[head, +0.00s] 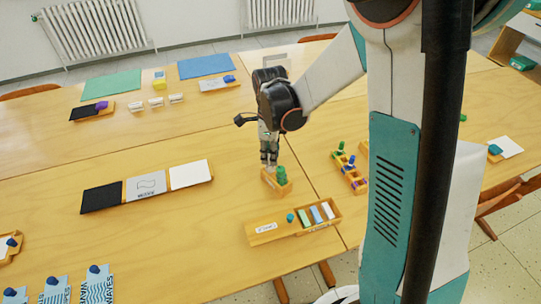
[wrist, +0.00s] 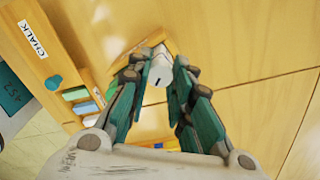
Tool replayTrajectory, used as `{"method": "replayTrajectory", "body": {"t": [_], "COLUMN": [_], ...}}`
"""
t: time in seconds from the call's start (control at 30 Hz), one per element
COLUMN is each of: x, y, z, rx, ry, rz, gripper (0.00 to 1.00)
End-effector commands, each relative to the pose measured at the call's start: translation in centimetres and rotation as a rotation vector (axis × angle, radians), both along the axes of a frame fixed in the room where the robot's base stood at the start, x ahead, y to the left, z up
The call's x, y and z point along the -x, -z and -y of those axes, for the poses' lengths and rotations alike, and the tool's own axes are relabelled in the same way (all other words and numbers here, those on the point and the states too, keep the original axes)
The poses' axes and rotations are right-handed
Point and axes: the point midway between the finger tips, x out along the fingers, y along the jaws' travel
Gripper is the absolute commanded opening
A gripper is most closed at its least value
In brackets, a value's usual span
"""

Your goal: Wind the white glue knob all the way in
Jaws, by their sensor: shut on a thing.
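The white glue knob (wrist: 157,74) shows in the wrist view, between the fingertips of my gripper (wrist: 161,68). The fingers close on it from both sides. In the head view my gripper (head: 269,162) points down at the small wooden holder (head: 272,187), and the knob is hidden there by the fingers. A green glue stick (head: 282,174) stands upright in the holder, just right of the fingertips. A part of the holder (wrist: 133,54) shows in the wrist view behind the knob. How far the knob is wound cannot be seen.
A wooden chalk box (head: 263,231) with coloured blocks lies in front of the holder. A wooden rack (head: 343,176) of coloured bottles stands to the right. A panel strip (head: 147,187) lies to the left. Bare table surrounds the holder.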

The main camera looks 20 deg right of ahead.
Motion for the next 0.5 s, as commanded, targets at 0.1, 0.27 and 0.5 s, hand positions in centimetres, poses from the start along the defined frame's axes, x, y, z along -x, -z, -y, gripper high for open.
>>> {"method": "replayTrajectory", "body": {"t": [0.1, 0.27, 0.5], "x": [-0.02, -0.03, -0.02], "y": [0.05, 0.04, 0.03], "z": [-0.01, -0.02, -0.02], "rx": [0.000, -0.001, -0.001], "ry": [-0.147, -0.353, -0.657], "rz": [0.000, 0.000, 0.001], "gripper": [0.11, 0.11, 0.11]}}
